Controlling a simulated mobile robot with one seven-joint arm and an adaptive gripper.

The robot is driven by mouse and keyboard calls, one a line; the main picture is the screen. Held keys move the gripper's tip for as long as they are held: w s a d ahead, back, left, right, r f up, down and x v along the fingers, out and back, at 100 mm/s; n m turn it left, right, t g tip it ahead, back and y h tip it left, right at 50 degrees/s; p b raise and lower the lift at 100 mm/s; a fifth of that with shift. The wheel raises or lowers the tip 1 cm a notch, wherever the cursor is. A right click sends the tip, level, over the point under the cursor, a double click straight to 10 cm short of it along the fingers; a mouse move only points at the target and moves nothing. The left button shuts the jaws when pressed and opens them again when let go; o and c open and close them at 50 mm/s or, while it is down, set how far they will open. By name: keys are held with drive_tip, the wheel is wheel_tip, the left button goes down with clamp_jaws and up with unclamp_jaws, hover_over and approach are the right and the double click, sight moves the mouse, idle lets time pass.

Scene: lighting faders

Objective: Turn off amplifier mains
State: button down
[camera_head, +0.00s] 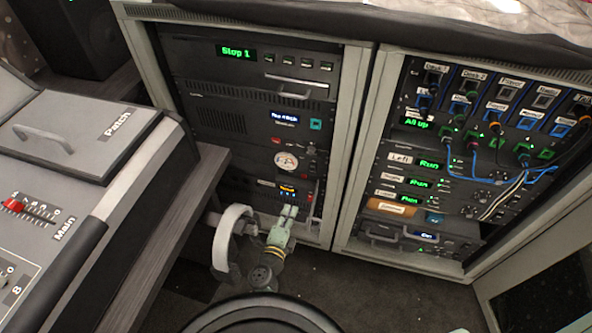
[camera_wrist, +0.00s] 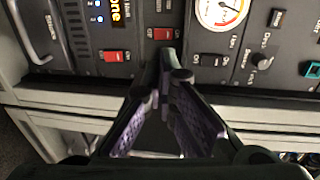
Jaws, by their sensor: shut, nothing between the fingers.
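My gripper (camera_head: 289,211) is at the lower part of the left rack, in front of its bottom units. In the wrist view my gripper (camera_wrist: 172,62) has its fingers closed together, empty. Its tips are just below a red rocker switch (camera_wrist: 163,34) on a dark panel; I cannot tell whether they touch it. A second red rocker switch (camera_wrist: 115,56) is to the left, and a black rocker switch (camera_wrist: 212,60) is to the right. The switch labels are too small or blurred to read, so I cannot tell which one is the amplifier mains.
A round gauge (camera_wrist: 220,12) is near the switches. The right rack (camera_head: 358,215) holds units with green "Run" displays (camera_head: 430,164) and blue cables (camera_head: 500,190). A mixing desk (camera_head: 60,120) stands at the left, close to my arm. Dark floor lies in front of the racks.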

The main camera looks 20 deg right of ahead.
sight(303, 176)
drive_tip(key=shift+w, duration=0.25)
drive_tip(key=b+x, duration=0.1)
drive_tip(key=x, duration=1.3)
